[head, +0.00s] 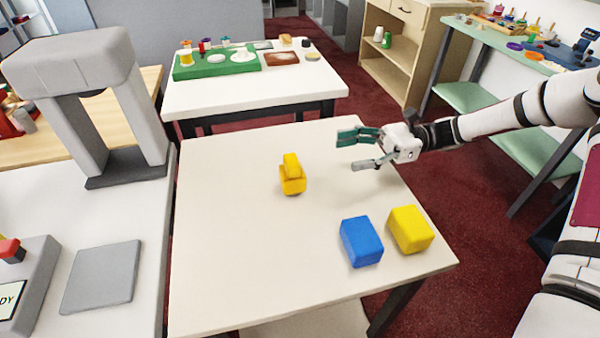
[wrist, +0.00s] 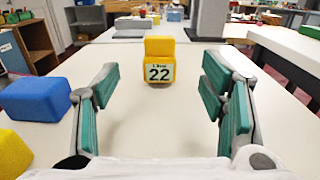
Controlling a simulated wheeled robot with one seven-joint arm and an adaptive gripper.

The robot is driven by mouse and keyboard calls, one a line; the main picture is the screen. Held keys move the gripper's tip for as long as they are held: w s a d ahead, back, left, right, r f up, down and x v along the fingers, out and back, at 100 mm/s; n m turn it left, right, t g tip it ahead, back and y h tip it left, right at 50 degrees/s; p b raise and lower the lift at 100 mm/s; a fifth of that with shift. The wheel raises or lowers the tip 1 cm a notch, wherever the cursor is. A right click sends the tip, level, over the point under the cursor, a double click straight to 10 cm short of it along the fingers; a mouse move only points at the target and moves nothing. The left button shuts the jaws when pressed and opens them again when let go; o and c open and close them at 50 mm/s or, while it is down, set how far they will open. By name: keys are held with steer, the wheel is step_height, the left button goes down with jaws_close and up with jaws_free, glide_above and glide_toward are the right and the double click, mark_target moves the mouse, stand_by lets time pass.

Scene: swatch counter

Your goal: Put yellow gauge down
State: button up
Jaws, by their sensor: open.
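The yellow gauge (head: 292,176) stands upright on the white table (head: 230,260), left of my gripper in the head view. In the wrist view the gauge (wrist: 159,62) shows a pale label reading 22 and sits ahead, between the fingers but beyond their tips. My gripper (head: 350,150) is open and empty over the table's right part, apart from the gauge. Its green-padded fingers (wrist: 165,85) are spread wide in the wrist view.
A blue block (head: 361,241) and a yellow block (head: 410,229) rest near the table's front right corner. A grey arch-shaped device (head: 75,60) and a flat grey plate (head: 102,277) are on the left counter. A second table (head: 250,93) with a green tray stands behind. The table around the gauge is clear.

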mark_target(292, 160)
steer(key=b+x, duration=0.1)
steer(key=x, duration=1.2)
steer(key=shift+s+a+f, duration=0.1)
steer(key=shift+s+a, duration=0.05)
steer(key=shift+a, duration=0.15)
steer(key=c, duration=1.5)
